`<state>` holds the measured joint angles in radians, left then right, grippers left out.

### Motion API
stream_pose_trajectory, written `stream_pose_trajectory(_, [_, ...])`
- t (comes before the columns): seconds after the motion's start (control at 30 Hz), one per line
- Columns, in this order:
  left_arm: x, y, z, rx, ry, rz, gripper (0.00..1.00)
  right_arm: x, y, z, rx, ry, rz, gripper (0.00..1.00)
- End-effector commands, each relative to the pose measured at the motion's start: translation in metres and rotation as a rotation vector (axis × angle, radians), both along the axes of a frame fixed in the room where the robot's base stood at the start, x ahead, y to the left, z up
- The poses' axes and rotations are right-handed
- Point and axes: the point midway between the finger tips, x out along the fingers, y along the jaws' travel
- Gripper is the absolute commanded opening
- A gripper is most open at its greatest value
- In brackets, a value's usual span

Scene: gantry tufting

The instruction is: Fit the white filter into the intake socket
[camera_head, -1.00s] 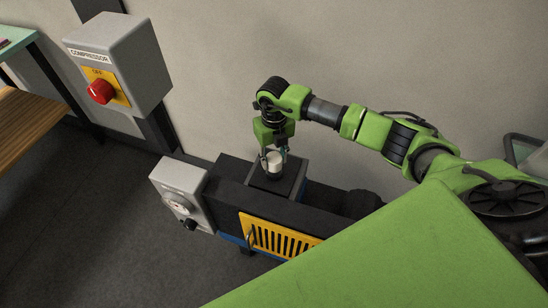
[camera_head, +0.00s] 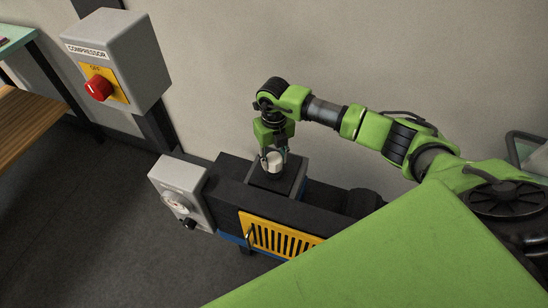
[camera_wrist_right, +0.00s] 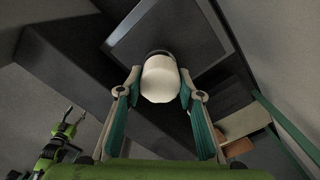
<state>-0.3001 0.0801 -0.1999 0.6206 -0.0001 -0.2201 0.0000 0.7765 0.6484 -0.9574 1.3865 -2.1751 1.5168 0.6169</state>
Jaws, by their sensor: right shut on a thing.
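The white filter (camera_head: 273,163) is a short pale cylinder held between the fingers of my right gripper (camera_head: 273,158). The right gripper points down and is shut on it, over the dark square block (camera_head: 291,184) on top of the black machine. In the right wrist view the filter (camera_wrist_right: 160,80) sits between the two fingertips (camera_wrist_right: 160,92), with a dark round rim (camera_wrist_right: 158,52) just behind it, likely the intake socket. The filter hides most of that rim, so I cannot tell whether it is inside.
The black machine has a yellow slotted guard (camera_head: 278,238) and a grey box with a dial (camera_head: 180,190). A grey compressor switch box (camera_head: 120,62) with a red knob (camera_head: 98,88) is on the left. The wall is close behind; the floor at lower left is clear.

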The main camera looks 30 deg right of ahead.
Motion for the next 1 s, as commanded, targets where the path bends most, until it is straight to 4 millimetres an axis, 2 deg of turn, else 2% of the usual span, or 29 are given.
stream_pose_trajectory(0.37, [0.000,0.000,-0.005,0.000,0.000,0.001,0.54,0.000,0.000,-0.006,0.001,-0.001,-0.001,0.08])
stream_pose_trajectory(0.7, [0.000,0.000,0.007,0.000,0.000,0.000,0.54,0.000,0.000,-0.005,0.001,-0.001,-0.259,0.08])
stream_pose_trajectory(1.0, [0.000,0.000,0.006,0.000,0.000,0.000,0.54,0.000,0.000,-0.006,0.001,-0.001,-0.283,0.08])
